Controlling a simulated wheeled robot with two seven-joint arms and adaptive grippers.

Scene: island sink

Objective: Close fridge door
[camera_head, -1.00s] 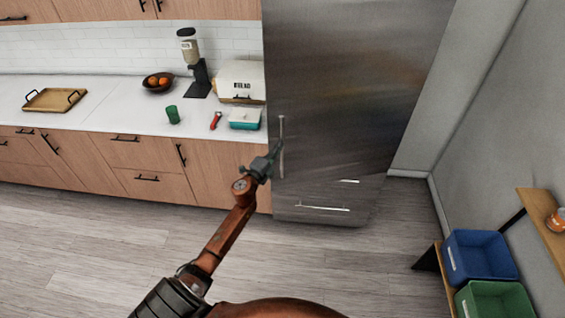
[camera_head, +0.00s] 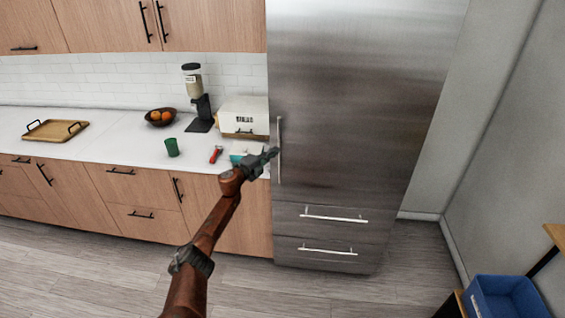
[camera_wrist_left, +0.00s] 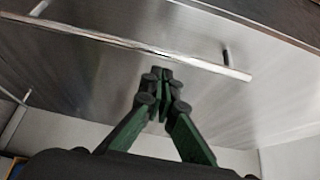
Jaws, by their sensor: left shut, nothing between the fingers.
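The tall steel fridge (camera_head: 360,90) stands right of the counter. Its upper door has a vertical bar handle (camera_head: 279,135) near the left edge. The door looks flush with the drawers below, with no clear gap in the head view. My left gripper (camera_head: 275,152) is shut and empty, its tips just left of the handle in the picture. In the left wrist view the shut fingers (camera_wrist_left: 166,76) point at the steel surface (camera_wrist_left: 260,110), close to the handle bar (camera_wrist_left: 150,47). I cannot tell whether they touch it. My right gripper is not in view.
Two drawers with bar handles (camera_head: 330,250) are under the fridge door. The counter (camera_head: 110,145) at left holds a tray, fruit bowl, green cup, grinder and bread box (camera_head: 243,117). A blue bin (camera_head: 505,300) stands at lower right. The floor before the fridge is clear.

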